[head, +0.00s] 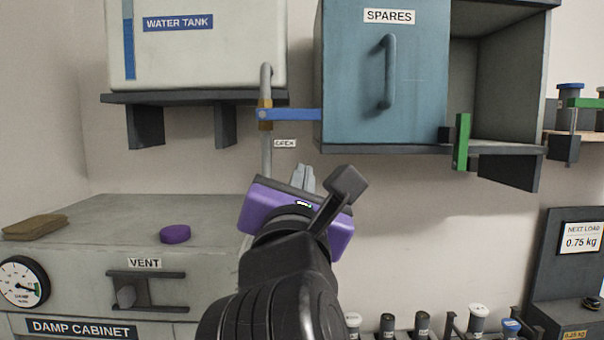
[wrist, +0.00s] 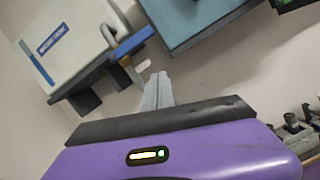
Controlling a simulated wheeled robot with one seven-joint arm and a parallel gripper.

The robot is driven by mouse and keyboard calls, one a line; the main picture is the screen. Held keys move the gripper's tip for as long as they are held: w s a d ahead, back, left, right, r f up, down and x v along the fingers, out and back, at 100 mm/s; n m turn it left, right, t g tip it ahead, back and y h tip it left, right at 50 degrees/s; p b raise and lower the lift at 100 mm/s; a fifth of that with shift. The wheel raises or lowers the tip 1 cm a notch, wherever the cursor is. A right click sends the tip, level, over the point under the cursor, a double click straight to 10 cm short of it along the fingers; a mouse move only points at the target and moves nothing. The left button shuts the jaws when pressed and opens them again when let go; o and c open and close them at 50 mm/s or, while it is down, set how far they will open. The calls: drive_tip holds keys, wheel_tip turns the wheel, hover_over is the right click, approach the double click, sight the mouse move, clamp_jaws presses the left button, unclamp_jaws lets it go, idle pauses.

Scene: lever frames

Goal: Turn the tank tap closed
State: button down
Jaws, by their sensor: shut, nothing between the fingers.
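The white water tank (head: 212,48) sits on a dark shelf at the upper left of the head view; it also shows in the wrist view (wrist: 65,35). A grey pipe (head: 266,155) runs down at its right side. The tap has a brass body (head: 265,114) on this pipe and a blue lever (head: 292,114) that points sideways to the right, across the pipe; the lever also shows in the wrist view (wrist: 134,44). A small "OPEN" label (head: 285,143) is below the lever. My purple gripper (head: 304,176) is below the tap, apart from it, with its grey fingers (wrist: 157,88) together and empty.
The blue-grey SPARES cabinet (head: 352,85) stands right beside the lever's end, with a green lever (head: 463,141) farther right. The damp cabinet (head: 100,235) is at lower left, with a purple puck (head: 174,234) and a brown cloth-like item (head: 35,227) on top.

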drive_tip(key=shift+v, duration=1.05)
drive_tip(key=shift+d, duration=0.1)
